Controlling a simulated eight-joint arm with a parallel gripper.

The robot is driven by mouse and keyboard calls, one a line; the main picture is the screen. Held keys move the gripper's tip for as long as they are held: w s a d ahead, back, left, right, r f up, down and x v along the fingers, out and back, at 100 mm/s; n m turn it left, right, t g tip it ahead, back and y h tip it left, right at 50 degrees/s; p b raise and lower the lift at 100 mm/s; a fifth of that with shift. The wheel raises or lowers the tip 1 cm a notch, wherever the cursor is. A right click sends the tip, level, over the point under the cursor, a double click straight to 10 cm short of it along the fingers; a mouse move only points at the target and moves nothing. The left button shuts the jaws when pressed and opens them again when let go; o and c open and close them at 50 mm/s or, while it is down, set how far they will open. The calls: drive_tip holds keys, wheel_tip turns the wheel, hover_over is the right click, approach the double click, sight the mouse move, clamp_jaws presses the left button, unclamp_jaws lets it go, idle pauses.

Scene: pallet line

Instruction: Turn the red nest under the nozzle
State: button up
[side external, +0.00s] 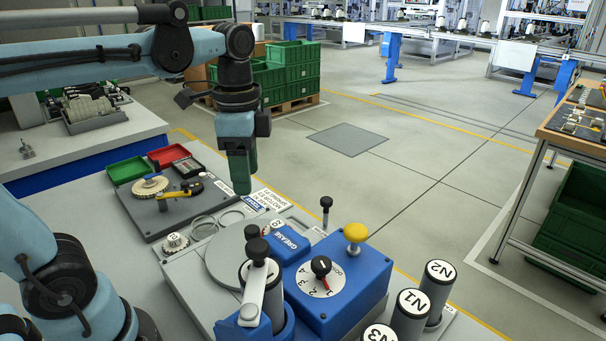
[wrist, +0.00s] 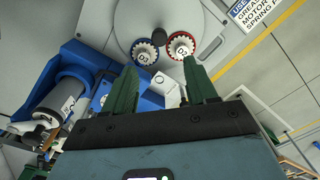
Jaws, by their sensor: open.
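In the wrist view, the red nest (wrist: 181,46) is a red ring around a white toothed gear marked D3. It sits at the edge of a grey turntable (wrist: 130,22), beside a blue nest (wrist: 145,53) with a similar gear. My gripper (wrist: 163,76) is open and empty, its green fingers apart below the nests in the picture. In the side view, my gripper (side external: 241,188) points down above the bench, behind the turntable (side external: 222,258). A blue block marked GREASE (side external: 288,243) stands beside the turntable. I cannot clearly make out the nozzle.
A blue box (side external: 350,285) carries a numbered dial (side external: 321,277) and a yellow knob (side external: 355,233). A lever (side external: 254,285) and labelled cylinders (side external: 411,308) stand in front. A tray with tools (side external: 180,200) lies at left. A loose gear (side external: 173,243) is left of the turntable.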

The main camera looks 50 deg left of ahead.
sight(252, 228)
drive_tip(key=shift+f, duration=5.95)
clamp_jaws()
